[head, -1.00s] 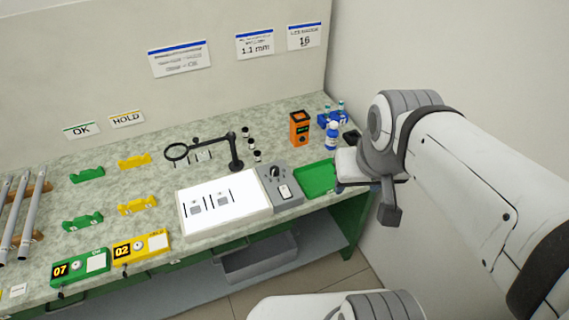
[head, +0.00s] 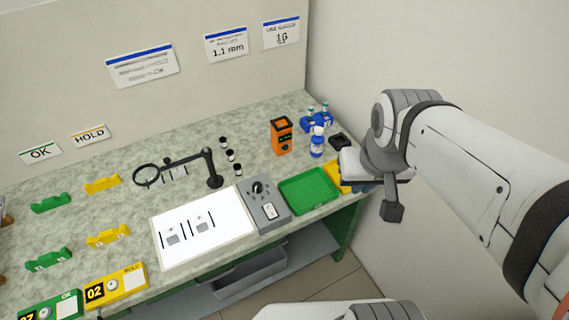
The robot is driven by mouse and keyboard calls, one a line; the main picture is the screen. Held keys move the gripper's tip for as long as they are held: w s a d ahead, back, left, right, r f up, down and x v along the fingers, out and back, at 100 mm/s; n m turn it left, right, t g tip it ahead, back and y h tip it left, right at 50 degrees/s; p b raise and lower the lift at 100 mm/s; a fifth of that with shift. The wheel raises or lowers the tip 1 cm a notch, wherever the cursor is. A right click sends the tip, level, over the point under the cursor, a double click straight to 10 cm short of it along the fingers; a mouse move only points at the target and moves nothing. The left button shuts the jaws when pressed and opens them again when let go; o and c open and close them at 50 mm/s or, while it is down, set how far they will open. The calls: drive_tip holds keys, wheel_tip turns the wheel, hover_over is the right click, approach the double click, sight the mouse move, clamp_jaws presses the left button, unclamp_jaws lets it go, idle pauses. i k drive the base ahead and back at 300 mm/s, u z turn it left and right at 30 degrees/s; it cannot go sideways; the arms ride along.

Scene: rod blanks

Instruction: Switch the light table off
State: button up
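The light table (head: 232,228) lies on the bench with its white panel bright. Dark strips and small grey patches show on the panel. A grey control box (head: 277,218) adjoins its right side, with a black knob (head: 257,187) at the back and a white rocker switch (head: 269,210) nearer the front. Which way the rocker is tipped is too small to tell. My gripper (head: 358,187) is to the right of the control box, beyond the green tray, near the bench's right end.
A green tray (head: 309,192) and a partly hidden yellow tray (head: 334,172) lie between the box and my gripper. A magnifier on an arm (head: 208,168), an orange device (head: 281,136) and a blue-labelled bottle (head: 317,142) stand behind. A wall rises at the right.

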sight(269, 209)
drive_tip(key=z, duration=0.55)
drive_tip(key=k, duration=0.95)
drive_tip(key=u, duration=0.75)
drive_tip(key=i, duration=1)
drive_tip(key=u, duration=0.05)
